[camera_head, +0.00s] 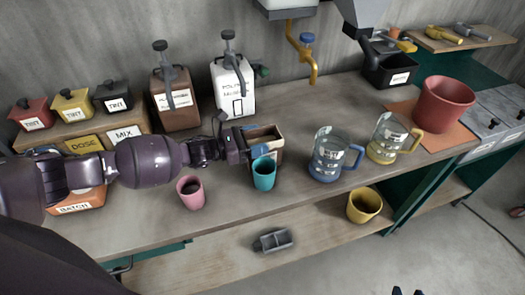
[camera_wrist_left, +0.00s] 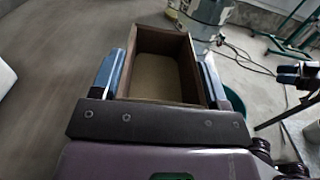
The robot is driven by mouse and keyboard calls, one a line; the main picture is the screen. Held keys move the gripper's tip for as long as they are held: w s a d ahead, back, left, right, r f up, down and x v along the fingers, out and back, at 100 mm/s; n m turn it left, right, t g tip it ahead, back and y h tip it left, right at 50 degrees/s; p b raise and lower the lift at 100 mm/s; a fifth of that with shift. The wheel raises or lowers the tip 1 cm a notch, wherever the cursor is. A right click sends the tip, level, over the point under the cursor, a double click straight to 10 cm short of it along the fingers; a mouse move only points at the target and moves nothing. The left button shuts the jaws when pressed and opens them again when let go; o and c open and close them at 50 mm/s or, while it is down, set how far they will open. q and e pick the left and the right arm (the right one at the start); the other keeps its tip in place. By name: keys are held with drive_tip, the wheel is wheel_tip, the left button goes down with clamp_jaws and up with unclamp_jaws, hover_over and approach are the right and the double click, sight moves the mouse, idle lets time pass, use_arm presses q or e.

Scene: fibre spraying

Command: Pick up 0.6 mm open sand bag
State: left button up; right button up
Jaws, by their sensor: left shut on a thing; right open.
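The open sand bag (camera_head: 268,133) is a brown, box-shaped open container at the middle of the bench in the head view. In the left wrist view the bag (camera_wrist_left: 191,70) shows pale sand inside. My left gripper (camera_head: 258,150) is shut on it, with one blue finger on each side of its walls. Whether its base touches the bench is hidden. My right gripper (camera_head: 407,291) shows only its fingertips at the bottom edge of the head view, open and empty, away from the bag.
A teal cup (camera_head: 264,174) stands just in front of the bag, and a pink cup (camera_head: 190,192) is to its left. A blue-handled jug (camera_head: 328,160) and a yellow-handled jug (camera_head: 385,140) stand to the right. White (camera_head: 233,88) and brown (camera_head: 176,100) dispensers stand behind.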

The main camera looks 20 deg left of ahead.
use_arm(q)
drive_tip(key=shift+r, duration=0.1)
clamp_jaws()
drive_tip(key=shift+r, duration=0.2)
wheel_tip(320, 180, up, 19)
drive_tip(key=b, duration=0.1)
drive_tip(key=shift+r, duration=0.2)
idle(1.1)
